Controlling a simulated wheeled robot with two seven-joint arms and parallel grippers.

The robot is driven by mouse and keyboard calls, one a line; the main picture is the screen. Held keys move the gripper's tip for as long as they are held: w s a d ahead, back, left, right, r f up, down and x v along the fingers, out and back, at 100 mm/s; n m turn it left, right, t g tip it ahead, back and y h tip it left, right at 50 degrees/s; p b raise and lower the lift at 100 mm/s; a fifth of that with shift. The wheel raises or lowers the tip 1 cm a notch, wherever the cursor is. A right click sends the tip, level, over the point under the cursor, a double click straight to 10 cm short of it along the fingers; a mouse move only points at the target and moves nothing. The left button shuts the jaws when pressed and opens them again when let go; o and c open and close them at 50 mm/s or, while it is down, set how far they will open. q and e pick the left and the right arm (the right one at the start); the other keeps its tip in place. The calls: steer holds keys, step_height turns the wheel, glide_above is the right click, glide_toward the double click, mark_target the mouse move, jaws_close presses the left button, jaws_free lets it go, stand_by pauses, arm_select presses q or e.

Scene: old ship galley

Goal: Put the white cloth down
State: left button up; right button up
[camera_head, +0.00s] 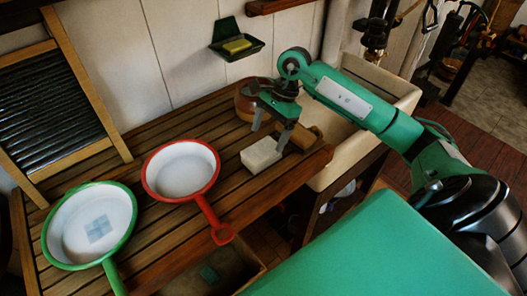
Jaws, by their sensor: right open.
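A white, block-shaped folded thing, which looks like the white cloth (261,155), lies on the slatted wooden counter (145,147) near its right front edge. My right gripper (269,137) is open just above and behind it, fingers pointing down. The fingers appear apart from the cloth, though the exact gap is hard to judge. My left gripper is out of view.
A red-rimmed pan (180,170) and a green-rimmed pan (88,228) holding a pale blue square stand left. A brown round container (245,103) is behind my gripper. A pale sink (345,150) is right. A washboard (50,110) leans at left.

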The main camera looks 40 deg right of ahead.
steer(key=shift+b+v, duration=0.65)
steer(key=shift+v, duration=1.9)
